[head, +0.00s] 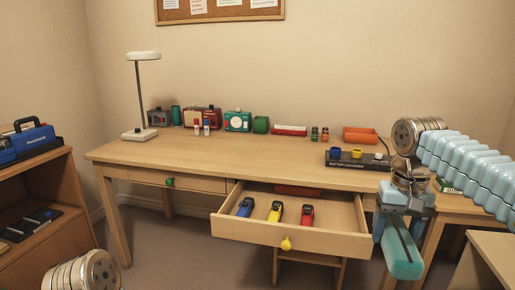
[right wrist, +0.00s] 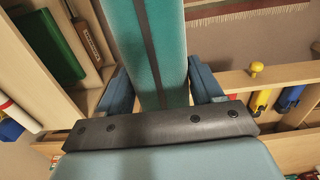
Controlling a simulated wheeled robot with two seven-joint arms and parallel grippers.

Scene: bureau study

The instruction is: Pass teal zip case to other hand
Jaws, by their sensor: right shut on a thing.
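The teal zip case (head: 404,258) hangs below my right gripper (head: 398,226) at the right of the head view, in front of the desk's right end. It is a long teal block with a dark stripe along it. The gripper is shut on one end of it. In the right wrist view the case (right wrist: 152,45) runs away from the palm between the two blue fingers of the right gripper (right wrist: 158,85). A round metal joint of my left arm shows at the bottom left of the head view. My left gripper is out of view.
The desk (head: 230,150) has an open drawer (head: 255,228) holding blue, yellow and red items, left of the case. A battery charger (head: 355,160) sits near the desk's right end. A lamp (head: 140,95), radios and small boxes line the back. The desk's middle is clear.

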